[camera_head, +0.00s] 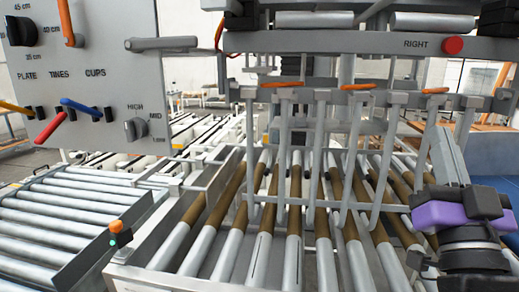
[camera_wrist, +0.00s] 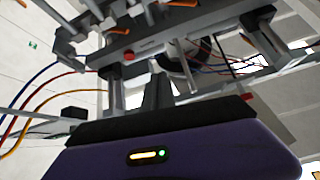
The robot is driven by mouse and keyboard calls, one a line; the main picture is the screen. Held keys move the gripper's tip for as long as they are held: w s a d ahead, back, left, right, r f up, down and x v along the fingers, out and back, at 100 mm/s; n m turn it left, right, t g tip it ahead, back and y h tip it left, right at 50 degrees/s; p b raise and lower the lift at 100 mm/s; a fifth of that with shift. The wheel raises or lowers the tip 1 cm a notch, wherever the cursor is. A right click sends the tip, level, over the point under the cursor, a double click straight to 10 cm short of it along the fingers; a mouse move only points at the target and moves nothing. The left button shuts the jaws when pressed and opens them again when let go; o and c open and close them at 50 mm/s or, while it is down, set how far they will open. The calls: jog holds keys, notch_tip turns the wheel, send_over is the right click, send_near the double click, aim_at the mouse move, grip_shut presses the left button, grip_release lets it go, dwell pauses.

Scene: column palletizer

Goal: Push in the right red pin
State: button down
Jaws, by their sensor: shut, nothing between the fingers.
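The right red pin (camera_head: 453,45) is a round red knob on the grey crossbar, just right of the word RIGHT. In the wrist view a red knob (camera_wrist: 128,56) shows on a grey bar above the gripper, seemingly the same pin. My gripper (camera_head: 438,135), with its purple and black wrist, is at the right of the head view. Its grey fingers point up and are together, with nothing seen between them. The fingertips appear below the pin in the picture and apart from it; the depth between them is unclear.
Grey hanging tines (camera_head: 320,150) with orange levers (camera_head: 358,87) are left of my gripper, above a roller conveyor (camera_head: 230,245). A control panel (camera_head: 85,70) with knobs and coloured levers stands at left. A blue surface (camera_head: 487,150) lies at far right.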

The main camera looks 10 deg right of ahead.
jog(key=s+a+f+n+g+y, duration=0.1)
jog(key=s+a+f+n+y, duration=0.3)
jog(key=f, duration=0.7)
jog(key=s+a+f+n+g+y, duration=0.15)
jog(key=s+a+f+y, duration=0.35)
jog(key=f, duration=0.5)
jog(key=s+a+f+g, duration=0.1)
jog(key=s+f+g, duration=0.2)
jog(key=s+f, duration=0.6)
jog(key=s+a+f+g+h, duration=0.1)
jog(key=s+f+g, duration=0.3)
jog(key=s+f, duration=0.5)
jog(key=s, duration=0.5)
jog(key=shift+s+a+f, duration=0.2)
jog(key=shift+s+a, duration=0.05)
jog(key=shift+s, duration=0.05)
